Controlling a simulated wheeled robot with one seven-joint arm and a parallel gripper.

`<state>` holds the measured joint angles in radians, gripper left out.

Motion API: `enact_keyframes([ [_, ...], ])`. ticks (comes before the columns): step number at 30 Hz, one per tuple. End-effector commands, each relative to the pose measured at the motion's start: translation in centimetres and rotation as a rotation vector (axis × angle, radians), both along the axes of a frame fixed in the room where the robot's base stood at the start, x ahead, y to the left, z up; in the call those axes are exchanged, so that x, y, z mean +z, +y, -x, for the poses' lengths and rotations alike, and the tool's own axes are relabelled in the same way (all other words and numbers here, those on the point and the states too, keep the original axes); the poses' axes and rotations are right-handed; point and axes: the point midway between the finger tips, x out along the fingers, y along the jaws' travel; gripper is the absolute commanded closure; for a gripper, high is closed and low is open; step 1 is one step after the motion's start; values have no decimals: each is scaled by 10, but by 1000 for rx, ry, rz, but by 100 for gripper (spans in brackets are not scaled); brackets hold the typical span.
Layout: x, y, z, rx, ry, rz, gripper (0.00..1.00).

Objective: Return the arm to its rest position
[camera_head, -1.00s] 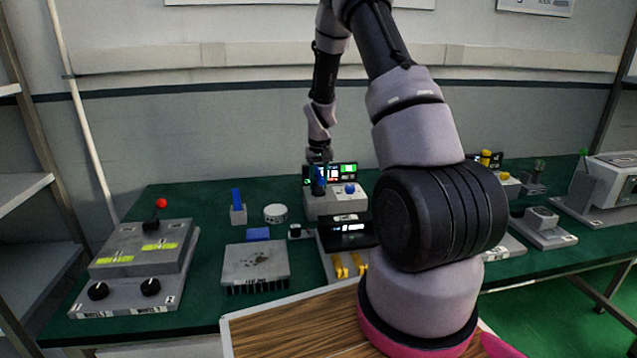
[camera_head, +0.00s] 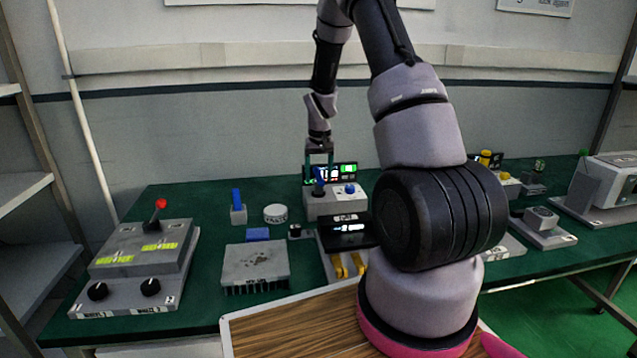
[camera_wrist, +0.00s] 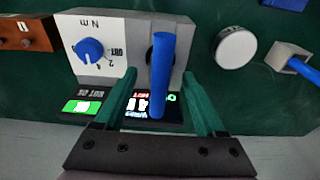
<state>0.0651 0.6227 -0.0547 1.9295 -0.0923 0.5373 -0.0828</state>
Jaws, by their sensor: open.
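My gripper (camera_head: 319,164) is above the grey control box (camera_head: 322,206) at the middle back of the green table. In the wrist view my gripper (camera_wrist: 158,108) is open, with its two green fingers apart. A blue lever (camera_wrist: 161,75) on the box shows between the fingers, with gaps on both sides. The same lever (camera_head: 319,182) stands just below the fingers in the head view. The box also carries a blue knob (camera_wrist: 91,50) and a lit display (camera_wrist: 145,106).
A switch box with a red-tipped lever (camera_head: 160,205) stands at the left. A blue-handled block (camera_head: 237,208) and a white round piece (camera_head: 275,213) are left of the control box. A finned grey block (camera_head: 255,264) lies in front. Free space is above the table.

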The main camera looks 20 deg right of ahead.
Motion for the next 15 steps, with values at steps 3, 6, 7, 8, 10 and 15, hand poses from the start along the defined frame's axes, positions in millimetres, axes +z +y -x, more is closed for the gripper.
enact_keyframes([
  [3, 28, 1, 3, 0, -4, 0, 28],
  [6, 46, 2, 5, 1, -4, 0, 28],
  [7, 51, 2, 6, 1, -3, 0, 28],
  [8, 56, 2, 6, 1, -3, 0, 28],
  [10, 64, 2, 7, 0, -2, -1, 28],
  [15, 74, 2, 9, 0, -1, -1, 28],
])
